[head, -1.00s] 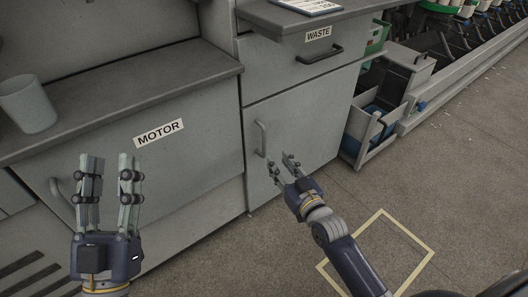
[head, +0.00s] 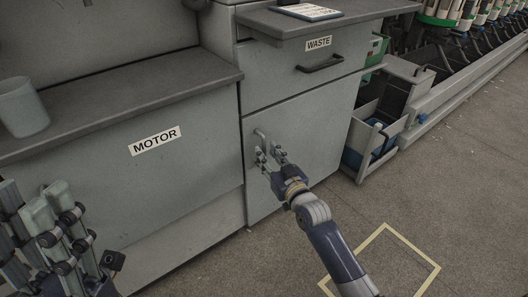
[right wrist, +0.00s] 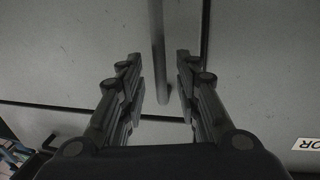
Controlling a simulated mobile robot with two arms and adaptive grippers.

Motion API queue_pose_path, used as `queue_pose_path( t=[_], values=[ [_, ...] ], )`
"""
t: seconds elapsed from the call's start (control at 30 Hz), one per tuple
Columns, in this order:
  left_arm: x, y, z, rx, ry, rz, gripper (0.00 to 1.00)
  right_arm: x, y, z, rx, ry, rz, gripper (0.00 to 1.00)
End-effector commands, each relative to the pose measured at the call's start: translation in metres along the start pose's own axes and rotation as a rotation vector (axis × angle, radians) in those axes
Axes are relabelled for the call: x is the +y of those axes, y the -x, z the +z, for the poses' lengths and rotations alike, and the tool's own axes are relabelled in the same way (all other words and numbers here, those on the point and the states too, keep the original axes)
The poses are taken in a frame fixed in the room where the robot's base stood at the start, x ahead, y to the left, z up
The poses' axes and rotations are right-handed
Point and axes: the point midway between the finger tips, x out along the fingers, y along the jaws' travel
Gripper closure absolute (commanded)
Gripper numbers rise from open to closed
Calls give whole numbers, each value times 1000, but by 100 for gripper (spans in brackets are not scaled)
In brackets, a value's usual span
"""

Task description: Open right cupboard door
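The right cupboard door (head: 308,136) is a grey panel below the WASTE drawer and looks closed. Its vertical bar handle (head: 260,137) is near the door's left edge. My right gripper (head: 269,155) is open at the handle, its fingers covering the lower part. In the right wrist view the handle (right wrist: 157,45) runs down between the two spread fingers (right wrist: 158,66), with a gap on each side. My left gripper (head: 38,195) is at the lower left, in front of the MOTOR panel, with its fingers apart and empty.
The WASTE drawer (head: 345,62) with its dark handle is above the door. The MOTOR panel (head: 110,170) is to the left, with a cup (head: 22,108) on the ledge. Bins (head: 372,140) stand to the right. The floor (head: 440,190) in front is clear.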

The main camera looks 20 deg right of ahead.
Motion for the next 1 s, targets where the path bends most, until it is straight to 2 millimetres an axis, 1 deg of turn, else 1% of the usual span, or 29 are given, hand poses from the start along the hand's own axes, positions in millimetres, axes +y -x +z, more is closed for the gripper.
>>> queue_pose_path(
  t=[0.03,0.13,0.3,0.63,0.67,0.7,0.77,0.8,1.0],
  values=[
    [1,2,-6,33,2,0,60,0,-4,1,0,-1,0,69],
    [1,8,-9,55,4,0,60,0,-17,2,1,-1,0,69],
    [1,11,-14,78,5,1,60,0,-28,1,1,0,0,69],
    [1,11,-14,82,5,1,60,0,-30,0,0,0,0,69],
    [1,11,-14,82,5,1,60,0,-30,0,0,0,0,74],
    [1,11,-14,82,6,1,60,0,-30,0,0,0,0,83],
    [1,11,-14,82,6,1,60,0,-30,0,0,0,0,96],
    [1,11,-14,82,6,1,60,0,-30,0,0,0,0,100],
    [1,11,-14,81,6,1,60,0,-30,0,0,0,0,100]
  ],
)
